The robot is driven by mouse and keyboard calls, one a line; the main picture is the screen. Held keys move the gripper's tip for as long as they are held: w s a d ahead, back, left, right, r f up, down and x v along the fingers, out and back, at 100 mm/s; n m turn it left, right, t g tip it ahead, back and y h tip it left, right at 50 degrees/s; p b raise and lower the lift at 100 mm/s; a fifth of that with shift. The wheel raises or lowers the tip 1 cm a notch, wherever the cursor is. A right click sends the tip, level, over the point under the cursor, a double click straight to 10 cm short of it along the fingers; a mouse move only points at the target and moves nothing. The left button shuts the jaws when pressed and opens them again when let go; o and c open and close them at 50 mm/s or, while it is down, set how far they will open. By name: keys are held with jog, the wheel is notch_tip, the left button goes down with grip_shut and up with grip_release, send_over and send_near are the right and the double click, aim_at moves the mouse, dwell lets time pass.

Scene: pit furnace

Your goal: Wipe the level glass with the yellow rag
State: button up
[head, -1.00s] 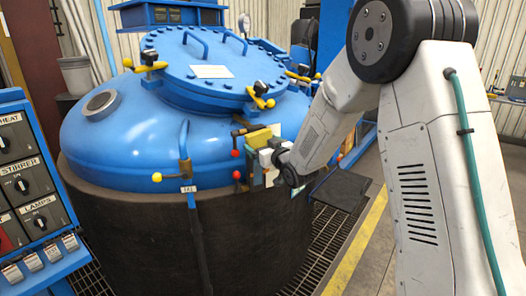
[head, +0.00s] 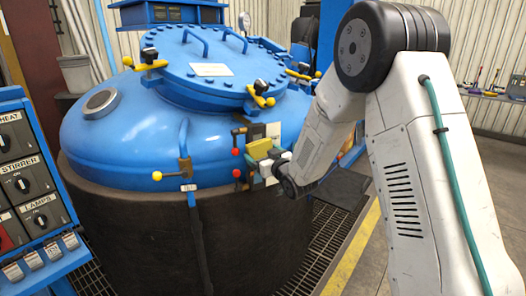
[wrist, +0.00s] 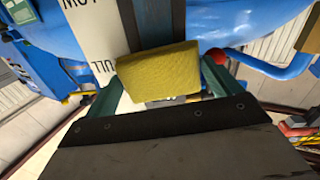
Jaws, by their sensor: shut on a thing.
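My gripper (wrist: 152,100) is shut on the yellow rag (wrist: 158,72), a folded block-like pad that also shows in the head view (head: 259,149). The level glass (wrist: 155,22) is a dark upright strip on the side of the blue vessel. In the wrist view it runs behind the rag, which hides part of it. In the head view its upper part (head: 257,131) shows just above the rag. The rag is at the front of the glass; I cannot tell whether they touch. A white lettered plate (wrist: 95,30) is beside the glass, reading "FULL" upside down.
Red-knobbed valves (head: 236,152) are just left of the rag. The blue vessel (head: 130,140) has a bolted lid with yellow-handled clamps (head: 262,97). A control panel (head: 32,185) stands at left. Floor grating and a yellow line lie to the right.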

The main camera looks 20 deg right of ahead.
notch_tip(320, 180, down, 10)
jog(key=shift+w+r, duration=0.15)
jog(key=shift+r, duration=0.05)
dwell(0.9)
jog(key=shift+v, duration=2.95)
jog(key=shift+v, duration=1.55)
